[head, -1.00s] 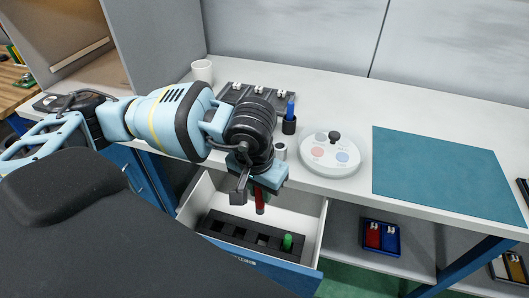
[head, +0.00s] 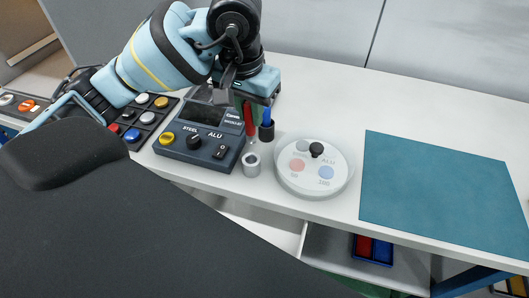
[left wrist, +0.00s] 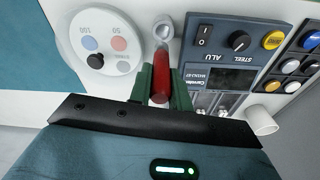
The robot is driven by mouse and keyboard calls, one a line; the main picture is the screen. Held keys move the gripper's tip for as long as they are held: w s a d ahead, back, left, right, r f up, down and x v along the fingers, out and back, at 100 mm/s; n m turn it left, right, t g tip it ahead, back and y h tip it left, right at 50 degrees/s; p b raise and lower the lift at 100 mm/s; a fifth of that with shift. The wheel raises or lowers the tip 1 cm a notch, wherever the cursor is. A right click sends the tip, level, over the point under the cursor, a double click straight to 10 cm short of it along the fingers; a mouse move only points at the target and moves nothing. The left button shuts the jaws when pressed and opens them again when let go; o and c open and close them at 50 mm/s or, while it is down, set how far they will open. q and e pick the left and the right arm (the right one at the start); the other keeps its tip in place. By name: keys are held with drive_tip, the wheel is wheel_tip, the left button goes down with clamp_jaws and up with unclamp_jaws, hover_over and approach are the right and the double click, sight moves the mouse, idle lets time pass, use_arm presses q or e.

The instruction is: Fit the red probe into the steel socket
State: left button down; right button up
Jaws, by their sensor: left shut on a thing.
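My left gripper (head: 250,103) is shut on the red probe (head: 249,120), which points downward above the bench. The steel socket (head: 251,165), a short grey cylinder with a hole in its top, stands on the bench below and just in front of the probe, apart from it. In the left wrist view the red probe (left wrist: 161,80) sits between green finger pads, and the socket (left wrist: 163,31) shows beyond its tip. My right gripper is not in view.
A blue probe stands in a black holder (head: 266,132) close beside the red one. A dark console (head: 198,146) with knobs stands left of the socket, a round white dial base (head: 312,184) right of it. A teal mat (head: 440,190) lies farther right. An open drawer (head: 272,229) is below.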

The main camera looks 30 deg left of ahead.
sight(250, 142)
use_arm(q)
drive_tip(key=shift+r, duration=0.15)
drive_tip(key=shift+s+f, duration=0.15)
drive_tip(key=shift+f, duration=0.15)
wheel_tip(250, 142, down, 6)
drive_tip(key=shift+a+r, duration=0.1)
drive_tip(key=shift+r, duration=0.15)
drive_tip(key=shift+f, duration=1.85)
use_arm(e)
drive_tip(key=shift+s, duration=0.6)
use_arm(q)
drive_tip(key=shift+f, duration=0.35)
drive_tip(key=c, duration=1.3)
unclamp_jaws()
drive_tip(key=shift+r, duration=0.1)
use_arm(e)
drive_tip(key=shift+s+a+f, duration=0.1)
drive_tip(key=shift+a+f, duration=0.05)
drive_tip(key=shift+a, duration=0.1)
